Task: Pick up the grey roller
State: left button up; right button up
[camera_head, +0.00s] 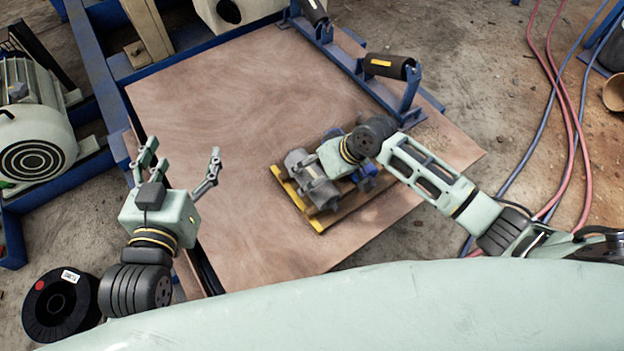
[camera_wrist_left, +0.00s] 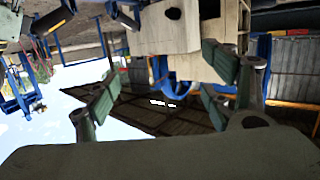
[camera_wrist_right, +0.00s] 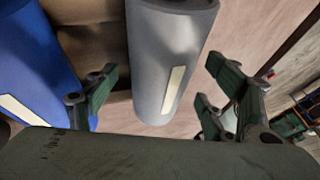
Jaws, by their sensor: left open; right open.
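The grey roller (camera_head: 314,182) lies on a yellow-edged wooden pallet (camera_head: 340,216) on the board. In the right wrist view the grey roller (camera_wrist_right: 168,55), with a pale label, lies between the spread fingers of my right gripper (camera_wrist_right: 158,85). These fingers look open and apart from it. In the head view the right gripper's body (camera_head: 335,158) is above the pallet, and its fingers are mostly hidden. My left gripper (camera_head: 183,152) is open and empty, fingers up, over the left part of the board.
A blue roller (camera_wrist_right: 35,60) lies beside the grey one, left of it in the right wrist view. A black roller (camera_head: 390,66) sits on a blue frame (camera_head: 350,62) behind. A motor (camera_head: 35,130) stands at left. The board (camera_head: 230,100) is otherwise mostly bare.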

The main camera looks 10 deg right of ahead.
jog(key=shift+b+x, duration=0.35)
jog(key=shift+x, duration=0.7)
pick_arm(q)
jog(key=r+t, duration=0.1)
jog(key=r, duration=0.2)
jog(key=d+r+t, duration=0.1)
jog(key=r, duration=0.1)
jog(key=shift+w+t+h, duration=0.3)
jog(key=shift+w+h, duration=0.1)
pick_arm(e)
jog(key=shift+c, duration=0.6)
grip_shut()
jog(key=shift+w+r, duration=0.1)
